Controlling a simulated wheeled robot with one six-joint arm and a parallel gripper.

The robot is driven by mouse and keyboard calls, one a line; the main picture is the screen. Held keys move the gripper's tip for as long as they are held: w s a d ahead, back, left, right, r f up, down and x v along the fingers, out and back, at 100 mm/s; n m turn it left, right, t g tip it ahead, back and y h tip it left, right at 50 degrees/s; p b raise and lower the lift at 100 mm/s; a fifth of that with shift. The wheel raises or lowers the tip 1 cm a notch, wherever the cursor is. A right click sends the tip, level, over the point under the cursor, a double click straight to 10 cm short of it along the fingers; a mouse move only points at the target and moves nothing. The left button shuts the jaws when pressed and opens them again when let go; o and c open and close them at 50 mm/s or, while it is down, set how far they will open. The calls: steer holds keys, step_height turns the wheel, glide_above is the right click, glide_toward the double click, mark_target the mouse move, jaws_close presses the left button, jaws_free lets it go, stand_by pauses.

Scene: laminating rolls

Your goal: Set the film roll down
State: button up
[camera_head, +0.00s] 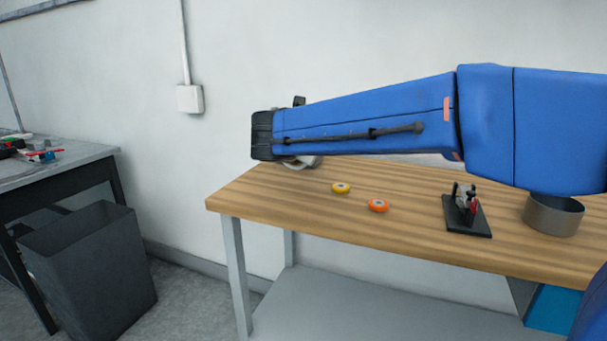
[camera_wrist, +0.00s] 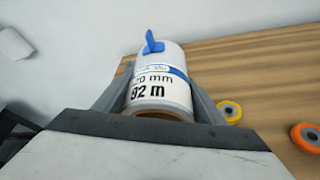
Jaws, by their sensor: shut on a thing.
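The film roll (camera_wrist: 161,90) is white, with a printed label reading "92 m" and a blue tab at its far end. In the wrist view it sits between the two fingers of my gripper (camera_wrist: 165,85), which is shut on it. In the head view my blue arm hides most of the roll; a pale curved edge shows below the arm's end, over the left end of the wooden table (camera_head: 250,196). I cannot tell whether the roll touches the tabletop.
A yellow wheel (camera_head: 341,188) and an orange wheel (camera_head: 378,205) lie on the table to the right of the roll. Further right are a small black-based device (camera_head: 466,212) and a metal ring-shaped container (camera_head: 553,214). A dark bin (camera_head: 88,265) stands on the floor at left.

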steer(key=shift+f, duration=3.3)
steer(key=shift+f, duration=0.15)
steer(key=o, duration=1.4)
